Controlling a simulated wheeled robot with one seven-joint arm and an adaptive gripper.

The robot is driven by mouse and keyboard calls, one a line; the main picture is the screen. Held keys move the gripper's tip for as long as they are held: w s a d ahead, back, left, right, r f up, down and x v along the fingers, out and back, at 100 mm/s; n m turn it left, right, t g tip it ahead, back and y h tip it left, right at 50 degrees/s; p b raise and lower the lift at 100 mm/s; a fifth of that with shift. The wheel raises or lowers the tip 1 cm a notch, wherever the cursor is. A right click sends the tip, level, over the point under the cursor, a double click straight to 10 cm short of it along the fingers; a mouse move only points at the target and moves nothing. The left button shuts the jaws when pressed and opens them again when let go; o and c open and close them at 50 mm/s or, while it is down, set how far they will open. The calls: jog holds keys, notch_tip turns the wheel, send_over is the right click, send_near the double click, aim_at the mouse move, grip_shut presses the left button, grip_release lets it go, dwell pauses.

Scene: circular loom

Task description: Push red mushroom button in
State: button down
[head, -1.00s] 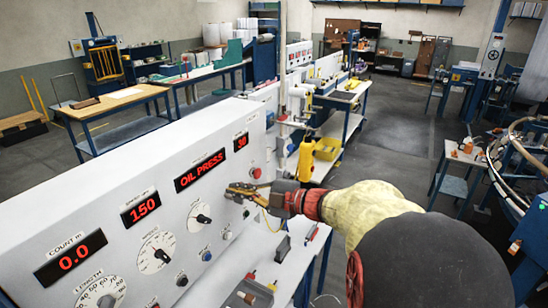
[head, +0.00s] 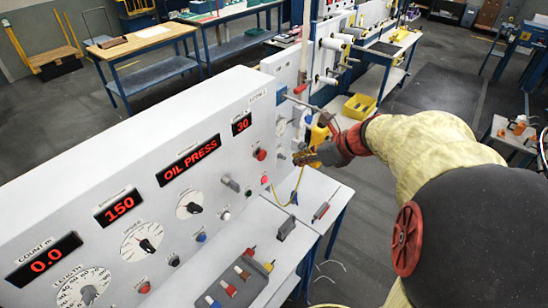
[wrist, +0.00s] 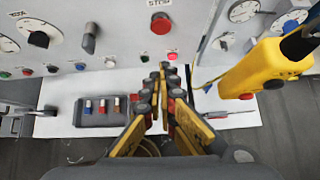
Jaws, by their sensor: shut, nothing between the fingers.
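The red mushroom button (head: 260,154) sits on the sloping white panel, near its right end below the "30" display. In the wrist view the red button (wrist: 160,23) is near the top centre, beneath a label. Its cap stands out from the panel and nothing covers it. My gripper (head: 297,158) is right of the button in the head view, apart from it. In the wrist view my gripper (wrist: 165,68) is shut, its fingertips together and empty, below the button in the picture. A smaller red lamp or button (wrist: 172,56) shows just beyond the tips.
A yellow pendant (wrist: 260,68) with buttons hangs at the right of the wrist view, close to my fingers. A grey tray with coloured items (head: 238,280) stands on the white ledge. Open floor (head: 420,110) lies behind.

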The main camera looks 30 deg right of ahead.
aim_at(262, 156)
jog(key=shift+d, duration=0.15)
jog(key=w+r+x, duration=0.2)
jog(key=x, duration=1.1)
jog(key=shift+a+p, duration=0.4)
jog(key=shift+r, duration=0.1)
